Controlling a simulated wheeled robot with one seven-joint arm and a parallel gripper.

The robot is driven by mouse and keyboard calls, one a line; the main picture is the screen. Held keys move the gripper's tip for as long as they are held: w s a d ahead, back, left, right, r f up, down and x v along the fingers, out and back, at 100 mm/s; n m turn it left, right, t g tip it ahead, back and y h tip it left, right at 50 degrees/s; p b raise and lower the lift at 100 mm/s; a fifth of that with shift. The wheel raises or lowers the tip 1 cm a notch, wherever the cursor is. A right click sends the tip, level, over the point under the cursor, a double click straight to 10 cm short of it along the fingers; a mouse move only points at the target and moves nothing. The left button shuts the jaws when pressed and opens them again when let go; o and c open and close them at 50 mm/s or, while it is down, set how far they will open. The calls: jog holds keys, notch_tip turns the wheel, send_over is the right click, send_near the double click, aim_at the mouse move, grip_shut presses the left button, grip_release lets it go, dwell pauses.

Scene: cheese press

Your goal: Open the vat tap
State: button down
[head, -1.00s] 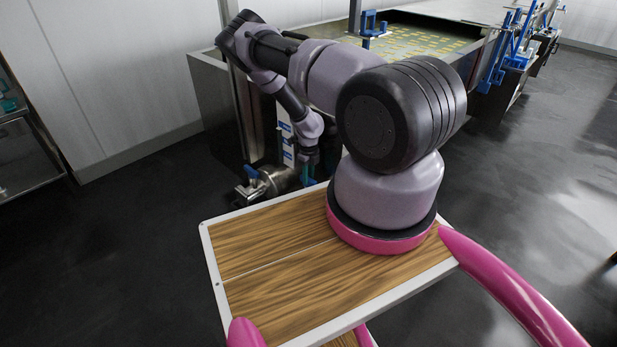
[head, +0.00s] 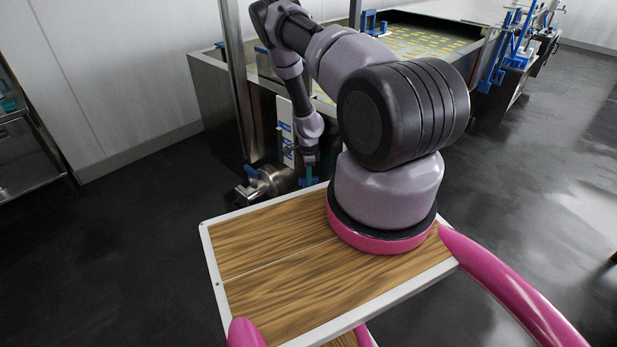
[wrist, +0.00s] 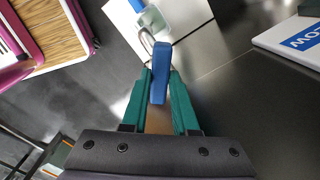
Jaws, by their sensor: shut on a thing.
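A blue tap handle (wrist: 160,75) sits between the two teal fingers of my gripper (wrist: 160,92) in the wrist view. The fingers are shut on it, one on each side, and its far end sticks out past the fingertips. A bent steel piece (wrist: 146,42) shows just beyond it. In the head view my gripper (head: 310,172) points down at the foot of the vat (head: 218,108), with a bit of blue (head: 308,183) at its tip.
A steel fitting with a blue lever (head: 252,172) sits just left of my gripper. A steel post (head: 238,85) stands in front of the vat. Dark floor is clear at left.

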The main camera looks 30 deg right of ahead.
jog(key=n, duration=0.3)
jog(key=shift+d+n, duration=0.1)
jog(key=shift+n, duration=2.3)
jog(key=c, duration=0.7)
grip_release()
notch_tip(320, 180, up, 11)
jog(key=shift+f, duration=0.1)
